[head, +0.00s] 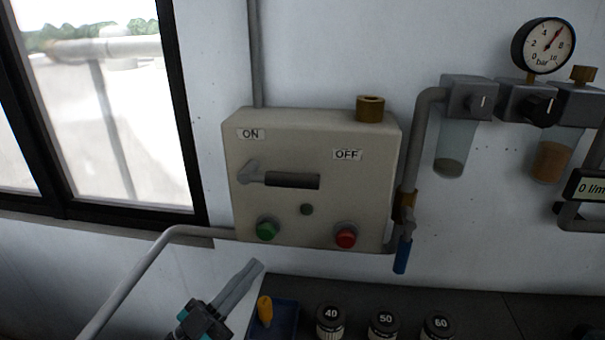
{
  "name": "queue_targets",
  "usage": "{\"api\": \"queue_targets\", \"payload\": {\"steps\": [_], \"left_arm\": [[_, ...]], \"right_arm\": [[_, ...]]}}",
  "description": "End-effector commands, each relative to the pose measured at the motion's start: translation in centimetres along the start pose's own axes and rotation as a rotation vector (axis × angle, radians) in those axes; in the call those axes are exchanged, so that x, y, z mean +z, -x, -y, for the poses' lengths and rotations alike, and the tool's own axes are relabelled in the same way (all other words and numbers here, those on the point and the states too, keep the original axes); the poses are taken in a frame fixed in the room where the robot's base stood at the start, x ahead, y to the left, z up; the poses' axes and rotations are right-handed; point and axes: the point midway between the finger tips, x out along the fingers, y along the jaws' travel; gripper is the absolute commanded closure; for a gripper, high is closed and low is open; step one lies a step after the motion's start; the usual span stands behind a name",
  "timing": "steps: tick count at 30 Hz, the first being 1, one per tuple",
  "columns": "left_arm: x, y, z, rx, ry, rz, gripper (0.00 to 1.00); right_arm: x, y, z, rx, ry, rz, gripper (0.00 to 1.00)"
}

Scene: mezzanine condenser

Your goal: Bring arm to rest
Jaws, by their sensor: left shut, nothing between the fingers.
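My left gripper (256,266) is at the bottom of the head view, left of centre, with its fingers shut and empty, pointing up and to the right. It appears in front of the wall, below the beige switch box (330,222), and overlaps nothing on the box. The box has a dark lever handle (292,180) lying about level, its grey pivot arm at the left, below the ON label (250,134). The OFF label (347,155) is to the upper right of the handle. My right gripper cannot be made out.
A green button (267,230) and a red button (346,237) are low on the box. A blue-handled valve (402,255), pipes and a gauge (547,45) are to the right.

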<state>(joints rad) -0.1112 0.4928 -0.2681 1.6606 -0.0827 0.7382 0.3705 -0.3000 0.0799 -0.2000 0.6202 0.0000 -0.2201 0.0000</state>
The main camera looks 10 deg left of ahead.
Motion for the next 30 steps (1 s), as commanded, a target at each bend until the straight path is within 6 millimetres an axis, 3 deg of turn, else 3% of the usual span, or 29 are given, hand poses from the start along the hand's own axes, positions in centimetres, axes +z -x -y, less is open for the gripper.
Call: {"api": "queue_targets", "payload": {"steps": [8, 14, 22, 30], "left_arm": [[3.5, 0.2, -0.1, -0.154, 0.018, 0.261, 1.00], [6.5, 2.4, -0.6, -0.269, 0.045, 0.530, 1.00], [8.9, 7.7, -2.5, -0.371, 0.108, 0.912, 1.00], [8.6, 14.8, -6.1, -0.406, 0.198, 1.302, 1.00]], "right_arm": [[0.0, 0.0, 0.0, 0.000, 0.000, 0.000, 0.50], [0.0, 0.0, 0.0, 0.000, 0.000, 0.000, 0.50], [0.0, 0.0, 0.0, 0.000, 0.000, 0.000, 0.50], [0.0, 0.0, 0.0, 0.000, 0.000, 0.000, 0.50]]}}
